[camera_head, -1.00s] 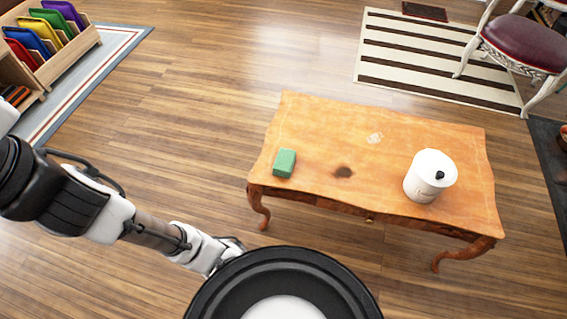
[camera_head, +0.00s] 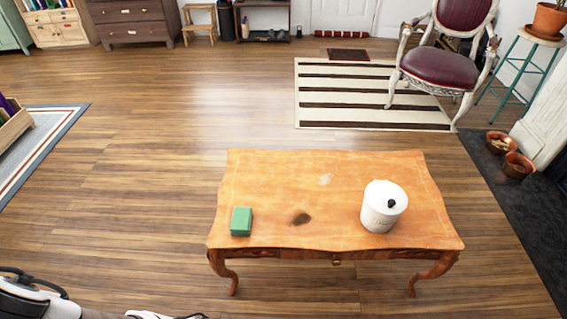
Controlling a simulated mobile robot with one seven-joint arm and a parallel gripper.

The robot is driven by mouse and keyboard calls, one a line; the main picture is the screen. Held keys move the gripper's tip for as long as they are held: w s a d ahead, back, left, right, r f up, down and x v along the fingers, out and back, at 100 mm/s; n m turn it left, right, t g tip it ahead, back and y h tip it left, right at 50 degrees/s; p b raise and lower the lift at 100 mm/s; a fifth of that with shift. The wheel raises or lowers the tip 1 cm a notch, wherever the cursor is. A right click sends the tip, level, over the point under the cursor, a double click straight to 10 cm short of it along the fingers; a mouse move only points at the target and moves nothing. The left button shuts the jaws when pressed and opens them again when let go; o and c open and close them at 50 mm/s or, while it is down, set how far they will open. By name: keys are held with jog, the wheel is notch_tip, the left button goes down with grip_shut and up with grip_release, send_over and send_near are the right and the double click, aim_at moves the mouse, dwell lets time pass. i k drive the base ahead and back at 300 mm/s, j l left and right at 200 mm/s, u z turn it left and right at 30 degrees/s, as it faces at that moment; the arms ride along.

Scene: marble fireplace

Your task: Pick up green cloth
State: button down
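A green block-shaped item (camera_head: 241,221), which looks like the folded green cloth, lies near the front left corner of the wooden table (camera_head: 270,180). Nothing touches it. Part of my arm shows at the bottom left edge of the head view, low and left of the table. My gripper's fingers are outside the picture, so their state is hidden.
A white lidded canister (camera_head: 383,207) stands on the table's right side. Dark and pale stains mark the tabletop. A striped rug (camera_head: 350,97) and a red armchair (camera_head: 440,66) are behind the table. Open wooden floor lies left of the table.

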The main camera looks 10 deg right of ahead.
aim_at(241, 222)
jog(key=i+j+z, duration=0.35)
jog(key=j, duration=0.25)
jog(key=i+j+z, duration=0.15)
jog(key=i+j, duration=0.1)
jog(key=j, duration=0.1)
